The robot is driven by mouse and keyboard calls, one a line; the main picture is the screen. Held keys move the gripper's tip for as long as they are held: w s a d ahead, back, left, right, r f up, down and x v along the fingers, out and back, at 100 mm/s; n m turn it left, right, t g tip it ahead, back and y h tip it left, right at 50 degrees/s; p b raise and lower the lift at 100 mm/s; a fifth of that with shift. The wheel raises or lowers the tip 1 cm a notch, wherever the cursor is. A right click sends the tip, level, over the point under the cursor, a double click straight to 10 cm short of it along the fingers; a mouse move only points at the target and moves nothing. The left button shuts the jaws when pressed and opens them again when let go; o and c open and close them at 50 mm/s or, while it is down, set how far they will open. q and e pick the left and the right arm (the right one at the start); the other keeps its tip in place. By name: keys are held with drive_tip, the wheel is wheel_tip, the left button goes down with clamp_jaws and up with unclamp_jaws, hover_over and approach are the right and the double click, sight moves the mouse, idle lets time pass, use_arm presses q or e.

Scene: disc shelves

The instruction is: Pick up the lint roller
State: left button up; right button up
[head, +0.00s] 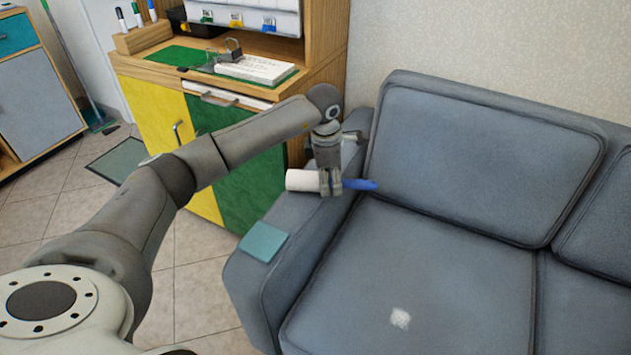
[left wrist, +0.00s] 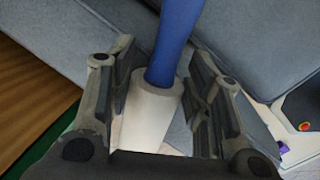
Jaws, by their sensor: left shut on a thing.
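The lint roller has a white roll (head: 302,180) and a blue handle (head: 360,185). It is at the left armrest of the sofa in the head view. My left gripper (head: 331,190) points down and is shut on the lint roller, with the white roll to the left of the fingers and the handle to the right. In the left wrist view the white roll (left wrist: 150,118) lies between the two fingers (left wrist: 157,100), and the blue handle (left wrist: 176,38) extends away from me. I cannot tell whether the roller still touches the armrest. My right gripper is not in view.
The grey sofa (head: 485,150) fills the right side, with a small white patch (head: 400,318) on its seat. A teal cloth or pad (head: 263,242) lies on the armrest. A wooden cabinet with yellow and green doors (head: 255,185) stands behind my left arm. Tiled floor is open at left.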

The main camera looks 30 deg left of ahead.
sight(331, 179)
use_arm(q)
drive_tip(key=shift+r, duration=0.15)
